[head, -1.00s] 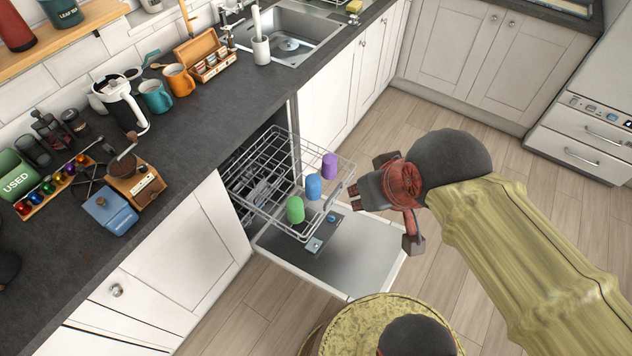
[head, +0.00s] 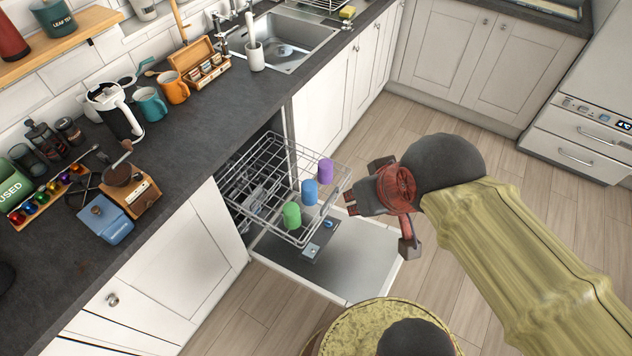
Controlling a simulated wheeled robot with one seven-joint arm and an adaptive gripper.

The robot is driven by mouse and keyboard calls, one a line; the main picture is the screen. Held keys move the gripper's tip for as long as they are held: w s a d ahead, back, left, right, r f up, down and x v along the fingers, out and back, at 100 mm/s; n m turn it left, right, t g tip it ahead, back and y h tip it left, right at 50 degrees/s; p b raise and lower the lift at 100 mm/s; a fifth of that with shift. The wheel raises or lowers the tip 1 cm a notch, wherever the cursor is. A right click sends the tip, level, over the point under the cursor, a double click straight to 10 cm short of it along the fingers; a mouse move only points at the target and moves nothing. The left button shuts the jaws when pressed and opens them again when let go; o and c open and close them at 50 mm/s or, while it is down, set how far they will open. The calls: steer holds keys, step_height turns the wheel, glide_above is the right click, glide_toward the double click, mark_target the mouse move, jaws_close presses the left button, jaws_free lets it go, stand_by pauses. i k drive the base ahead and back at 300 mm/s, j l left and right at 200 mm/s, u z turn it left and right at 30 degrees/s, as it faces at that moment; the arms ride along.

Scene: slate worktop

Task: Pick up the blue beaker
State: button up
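The blue beaker (head: 310,192) stands on the pulled-out wire rack (head: 268,226) of the open dishwasher. It is between a green beaker (head: 292,215) at its lower left and a purple beaker (head: 325,171) at its upper right. All three look like plain cups; I cannot tell whether they are upside down. My gripper (head: 384,208) is to the right of the blue beaker in the head view, apart from it. Its dark fingers are spread and nothing shows between them. The blue beaker is not covered by my arm.
The dishwasher door (head: 335,262) lies open below the rack. The slate worktop (head: 195,135) at left holds orange (head: 174,88) and teal mugs (head: 150,103), a kettle, a coffee grinder and a blue box (head: 106,219). Wooden floor (head: 455,122) lies clear behind my gripper.

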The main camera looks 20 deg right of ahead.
mark_target(309, 187)
steer(key=u, duration=2.6)
steer(key=z, duration=2.6)
steer(key=l+z, duration=0.35)
steer(key=l, duration=0.75)
